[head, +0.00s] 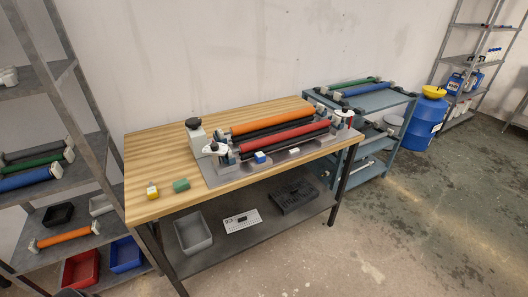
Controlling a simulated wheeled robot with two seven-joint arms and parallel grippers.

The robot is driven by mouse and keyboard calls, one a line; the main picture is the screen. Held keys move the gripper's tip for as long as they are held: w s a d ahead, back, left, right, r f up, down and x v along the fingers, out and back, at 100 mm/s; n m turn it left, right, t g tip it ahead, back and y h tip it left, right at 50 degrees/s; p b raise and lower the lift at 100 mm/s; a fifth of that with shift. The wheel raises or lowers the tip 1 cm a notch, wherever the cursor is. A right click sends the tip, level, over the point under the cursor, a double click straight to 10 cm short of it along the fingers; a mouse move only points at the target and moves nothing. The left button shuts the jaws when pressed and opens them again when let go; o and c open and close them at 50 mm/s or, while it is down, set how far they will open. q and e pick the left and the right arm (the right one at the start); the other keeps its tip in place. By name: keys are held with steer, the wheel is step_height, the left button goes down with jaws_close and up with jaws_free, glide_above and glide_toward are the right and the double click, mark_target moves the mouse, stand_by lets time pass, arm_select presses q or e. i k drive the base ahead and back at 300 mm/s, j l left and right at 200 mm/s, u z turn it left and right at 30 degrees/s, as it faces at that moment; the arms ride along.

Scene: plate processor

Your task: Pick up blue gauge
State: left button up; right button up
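A small blue block with a white part, which looks like the blue gauge (260,157), sits at the front edge of the plate processor (215,178), below the red roller. The processor stands on the wooden workbench (142,158). The gauge is small in this view and its details cannot be made out. Neither of my grippers shows in the head view.
A green block (181,185) and a yellow gauge-like block (152,191) lie on the bench's left front. An orange roller (270,120) and a red roller (285,136) lie on the processor. A blue cart (385,99) stands right; a grey shelf (75,110) stands left.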

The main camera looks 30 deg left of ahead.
mark_target(260, 157)
steer(key=i+j+u, duration=0.3)
steer(key=i+j, duration=0.85)
steer(key=k+l+u, duration=0.15)
steer(key=l, duration=0.25)
steer(key=k+l+u, duration=0.15)
steer(key=l, duration=0.25)
steer(key=k+l+u, duration=0.1)
steer(key=k+l, duration=0.2)
